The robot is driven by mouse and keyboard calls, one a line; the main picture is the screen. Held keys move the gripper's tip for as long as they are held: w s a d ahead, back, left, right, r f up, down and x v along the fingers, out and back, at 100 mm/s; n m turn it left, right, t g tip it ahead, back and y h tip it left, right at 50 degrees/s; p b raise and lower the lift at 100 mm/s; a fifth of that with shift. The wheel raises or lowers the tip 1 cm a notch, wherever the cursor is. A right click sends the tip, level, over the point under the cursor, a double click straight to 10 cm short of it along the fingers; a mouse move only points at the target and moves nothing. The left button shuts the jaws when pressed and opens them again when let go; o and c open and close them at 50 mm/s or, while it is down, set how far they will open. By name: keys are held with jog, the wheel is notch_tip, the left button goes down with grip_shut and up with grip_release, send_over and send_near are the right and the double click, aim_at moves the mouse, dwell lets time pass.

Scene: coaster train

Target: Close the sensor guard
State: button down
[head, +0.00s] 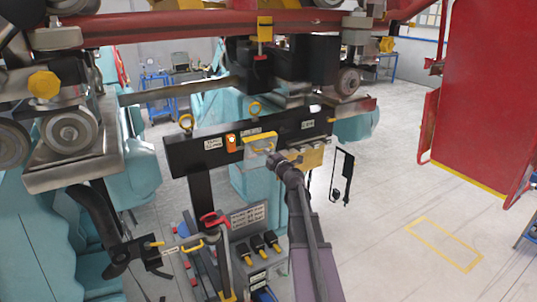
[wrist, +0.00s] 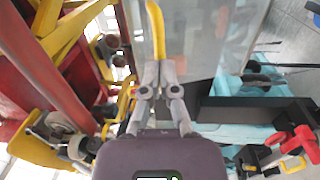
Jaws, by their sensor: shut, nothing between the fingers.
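A yellow-edged pale plate (head: 260,146), which looks like the sensor guard, sits on the front of the black crossbar (head: 215,149) beside a yellow bracket (head: 314,156). I cannot tell its exact hinge angle. In the wrist view a curved yellow bar (wrist: 157,30) runs along the edge of a pale grey panel (wrist: 192,40). My gripper (wrist: 158,68) is shut and empty, its tips at the lower end of that bar. I cannot tell whether they touch it. In the head view my gripper (head: 274,160) is just below the plate, partly hidden by my arm.
A black thin-framed piece (head: 342,178) hangs right of the bracket. Below stand a box with black-and-yellow switches (head: 258,246) and a red hook-shaped handle (head: 213,219). Wheels (head: 70,132) and a red rail (head: 200,24) lie above.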

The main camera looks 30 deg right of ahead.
aim_at(261, 141)
jog(key=w+r+p, duration=0.1)
jog(key=w, duration=0.2)
jog(key=w+r+p, duration=0.1)
jog(key=shift+w+r+p, duration=0.2)
jog(key=shift+r+p, duration=0.1)
jog(key=shift+s, duration=0.3)
jog(key=shift+s, duration=0.25)
jog(key=s+r+p, duration=0.3)
jog(key=s, duration=1)
jog(key=shift+a, duration=0.1)
